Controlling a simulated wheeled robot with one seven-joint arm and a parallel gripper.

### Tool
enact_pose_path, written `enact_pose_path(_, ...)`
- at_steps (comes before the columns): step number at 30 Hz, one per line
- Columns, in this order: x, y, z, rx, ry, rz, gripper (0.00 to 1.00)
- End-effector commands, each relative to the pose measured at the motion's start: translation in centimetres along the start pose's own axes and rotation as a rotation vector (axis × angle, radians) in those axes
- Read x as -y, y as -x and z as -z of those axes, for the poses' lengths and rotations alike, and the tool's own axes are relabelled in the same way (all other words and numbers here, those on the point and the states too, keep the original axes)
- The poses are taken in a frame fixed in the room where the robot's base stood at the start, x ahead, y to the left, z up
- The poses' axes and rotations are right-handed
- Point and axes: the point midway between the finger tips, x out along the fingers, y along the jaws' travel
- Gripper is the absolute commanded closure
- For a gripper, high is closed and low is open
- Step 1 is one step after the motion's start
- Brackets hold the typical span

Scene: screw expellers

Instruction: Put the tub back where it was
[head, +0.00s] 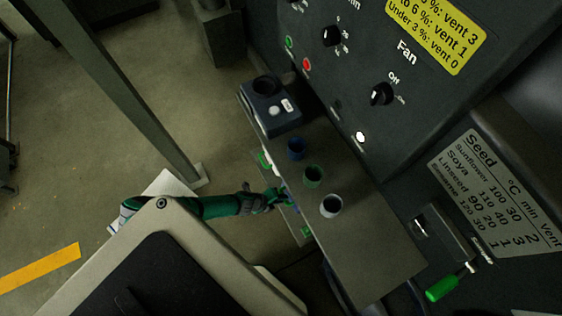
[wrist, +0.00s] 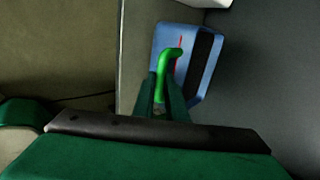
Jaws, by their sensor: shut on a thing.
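My gripper (wrist: 165,85) is shut on the green handle. In the head view my gripper (head: 281,194) is at the near edge of the grey shelf. Only a little blue shows beside it there, so most of the tub is hidden.
Green pieces (head: 264,160) show below the shelf's near edge. The control panel (head: 400,60) rises behind. A post (head: 120,95) stands left.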

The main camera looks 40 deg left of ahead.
Motion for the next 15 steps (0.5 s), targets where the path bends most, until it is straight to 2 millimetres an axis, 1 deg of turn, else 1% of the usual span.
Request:
enact_pose_path(3, -0.9, -1.3, 0.1, 0.000, 0.003, 0.000, 1.00)
enact_pose_path(6, -1.5, -2.1, 0.1, 0.000, 0.001, 0.000, 1.00)
enact_pose_path(9, -1.8, -2.4, 0.1, -0.001, 0.000, 0.000, 1.00)
enact_pose_path(15, -1.8, -2.4, 0.0, -0.001, 0.000, 0.000, 1.00)
